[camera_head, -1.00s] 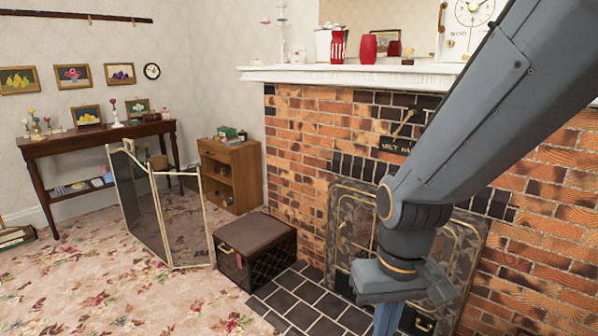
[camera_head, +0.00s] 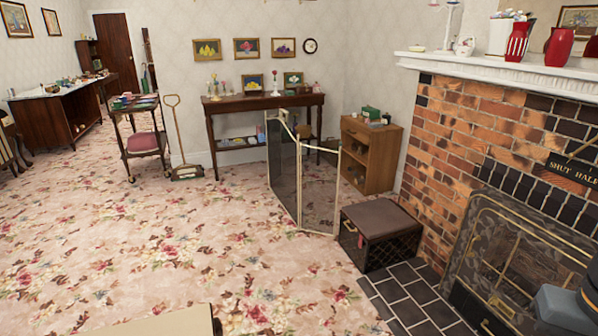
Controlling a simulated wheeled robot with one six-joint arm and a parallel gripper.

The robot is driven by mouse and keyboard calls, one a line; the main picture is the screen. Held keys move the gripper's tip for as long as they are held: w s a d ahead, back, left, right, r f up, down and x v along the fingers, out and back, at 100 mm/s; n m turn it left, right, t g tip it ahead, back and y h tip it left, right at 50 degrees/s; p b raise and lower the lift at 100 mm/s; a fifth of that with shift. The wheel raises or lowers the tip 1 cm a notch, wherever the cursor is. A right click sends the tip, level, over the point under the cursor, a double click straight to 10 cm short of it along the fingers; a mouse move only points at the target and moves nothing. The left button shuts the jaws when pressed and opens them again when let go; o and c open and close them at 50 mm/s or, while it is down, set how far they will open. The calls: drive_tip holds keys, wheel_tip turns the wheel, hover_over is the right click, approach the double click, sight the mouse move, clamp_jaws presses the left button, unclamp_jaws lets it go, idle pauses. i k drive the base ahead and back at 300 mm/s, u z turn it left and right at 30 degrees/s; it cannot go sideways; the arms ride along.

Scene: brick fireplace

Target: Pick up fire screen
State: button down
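The fire screen (camera_head: 284,178) is a folding screen with dark see-through panels and thin brass-coloured frames. It stands upright and partly folded on the floral carpet, left of the fireplace, in the middle of the view. Its right panel is angled toward the dark box. Only a small grey-blue part of my arm shows at the lower right edge, in front of the fireplace. My gripper is outside the view, so its state does not show.
A dark box with a brown lid (camera_head: 380,235) stands just right of the screen. Behind are a wooden cabinet (camera_head: 372,153) and a dark side table (camera_head: 262,102). The brick fireplace (camera_head: 470,140) with tiled hearth (camera_head: 410,295) fills the right. Open carpet (camera_head: 150,240) lies left and in front.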

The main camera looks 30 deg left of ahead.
sight(283, 151)
drive_tip(key=k, duration=0.5)
drive_tip(key=u, duration=0.75)
drive_tip(key=i, duration=3.05)
drive_tip(key=u, duration=1.9)
drive_tip(key=i, duration=3.3)
drive_tip(key=u, duration=0.05)
